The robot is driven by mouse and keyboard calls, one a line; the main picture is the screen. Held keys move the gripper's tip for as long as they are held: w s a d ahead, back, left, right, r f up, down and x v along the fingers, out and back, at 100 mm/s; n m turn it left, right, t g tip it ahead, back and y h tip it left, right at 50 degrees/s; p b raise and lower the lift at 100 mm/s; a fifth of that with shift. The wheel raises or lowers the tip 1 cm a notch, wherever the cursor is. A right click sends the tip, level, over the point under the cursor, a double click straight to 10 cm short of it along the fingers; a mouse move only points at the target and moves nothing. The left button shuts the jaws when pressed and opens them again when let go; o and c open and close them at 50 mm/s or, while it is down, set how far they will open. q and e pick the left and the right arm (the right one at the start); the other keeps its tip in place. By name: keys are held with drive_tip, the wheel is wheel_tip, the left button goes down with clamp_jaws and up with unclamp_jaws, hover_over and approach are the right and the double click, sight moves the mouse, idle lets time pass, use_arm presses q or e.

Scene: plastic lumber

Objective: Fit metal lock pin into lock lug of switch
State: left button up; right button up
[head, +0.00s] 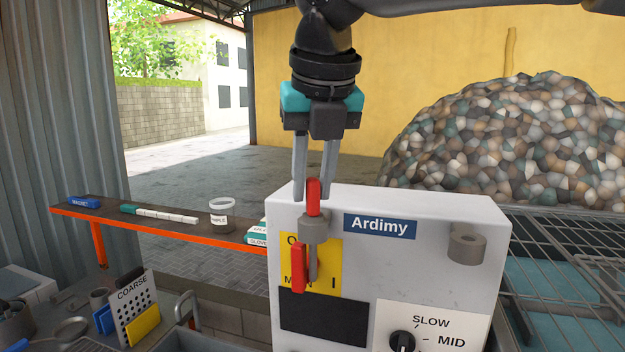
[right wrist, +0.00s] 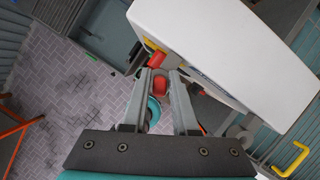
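A white switch box (head: 440,205) marked Ardimy stands in front of me. On its yellow panel is a red switch handle (head: 298,268). Above the handle is a grey ring-shaped lug (head: 314,225). The lock pin's red grip (head: 313,192) stands upright at the lug, and a grey metal shaft (head: 313,264) shows below it beside the handle. My right gripper (head: 313,196) points down with its fingers closely on both sides of the red grip. The right wrist view shows the red grip (right wrist: 160,86) between the fingertips (right wrist: 161,82). My left gripper is not in view.
A grey cylindrical holder (head: 467,247) juts from the box's right side. A speed knob (head: 402,342) is at its lower front. An orange-edged bench (head: 160,222) with a cup (head: 221,214) is at left. A metal grid (head: 575,270) lies to the right.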

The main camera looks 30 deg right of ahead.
drive_tip(key=o, duration=0.4)
drive_tip(key=shift+c, duration=0.2)
drive_tip(key=p+v, duration=0.2)
drive_tip(key=v, duration=1.3)
drive_tip(key=shift+r+p, duration=0.15)
drive_tip(key=shift+p, duration=0.15)
